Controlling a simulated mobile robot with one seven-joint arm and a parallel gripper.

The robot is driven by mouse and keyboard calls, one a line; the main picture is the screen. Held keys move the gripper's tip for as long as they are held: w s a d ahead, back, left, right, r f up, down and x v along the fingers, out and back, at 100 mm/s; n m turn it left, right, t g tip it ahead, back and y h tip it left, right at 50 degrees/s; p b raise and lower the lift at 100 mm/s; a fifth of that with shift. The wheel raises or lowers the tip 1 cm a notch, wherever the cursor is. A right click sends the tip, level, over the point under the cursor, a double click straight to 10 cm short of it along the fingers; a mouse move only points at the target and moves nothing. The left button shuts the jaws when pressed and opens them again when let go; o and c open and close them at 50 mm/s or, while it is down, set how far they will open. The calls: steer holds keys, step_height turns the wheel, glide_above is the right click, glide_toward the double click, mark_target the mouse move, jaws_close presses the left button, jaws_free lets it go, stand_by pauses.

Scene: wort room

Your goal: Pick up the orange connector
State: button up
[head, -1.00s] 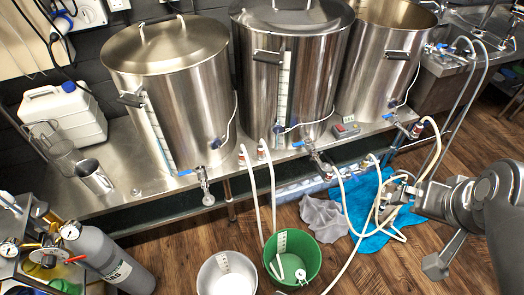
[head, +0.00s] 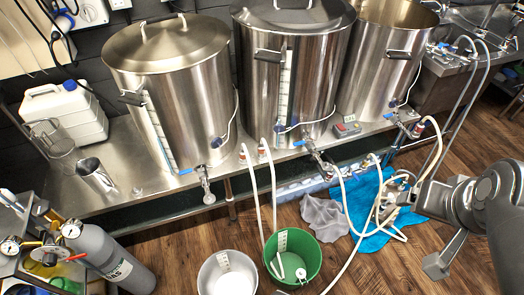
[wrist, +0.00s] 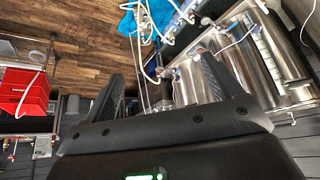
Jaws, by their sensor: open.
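Several small red-orange hose connectors show in the head view. A pair, the left one (head: 243,154) and the right one (head: 262,150), sits at the tops of two white hoses below the middle kettle. Another connector (head: 417,129) is on a hose at the right kettle's valve. I cannot tell which is the orange connector of the task.
Three steel kettles, the middle one (head: 310,90) included, stand on a steel bench (head: 150,195). A green bucket (head: 310,255) and a steel pot (head: 215,275) are on the floor. Loose hoses cross a blue cloth (head: 365,235). A red container (wrist: 25,92) shows in the wrist view.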

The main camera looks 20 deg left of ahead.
steer(key=c, duration=0.5)
steer(key=w+a+r+y, duration=0.1)
steer(key=w+a, duration=0.3)
steer(key=w, duration=0.6)
steer(key=w+a, duration=0.5)
steer(key=w, duration=0.5)
steer(key=w+a+f+n+g, duration=0.1)
steer(key=w+a+f, duration=0.3)
steer(key=w+a, duration=0.25)
steer(key=w+a+f+n, duration=0.1)
steer(key=w+a+f, duration=0.3)
steer(key=w+a, duration=0.25)
steer(key=n, duration=0.2)
glide_above(262, 147)
steer(key=s, duration=0.3)
step_height(262, 147, down, 35)
steer(key=shift+y, duration=0.3)
steer(key=shift+d+x, duration=0.15)
steer(key=shift+x, duration=1.6)
steer(key=shift+d+x, duration=0.15)
steer(key=shift+x, duration=1.6)
steer(key=shift+d+x, duration=0.15)
steer(key=shift+x, duration=1.65)
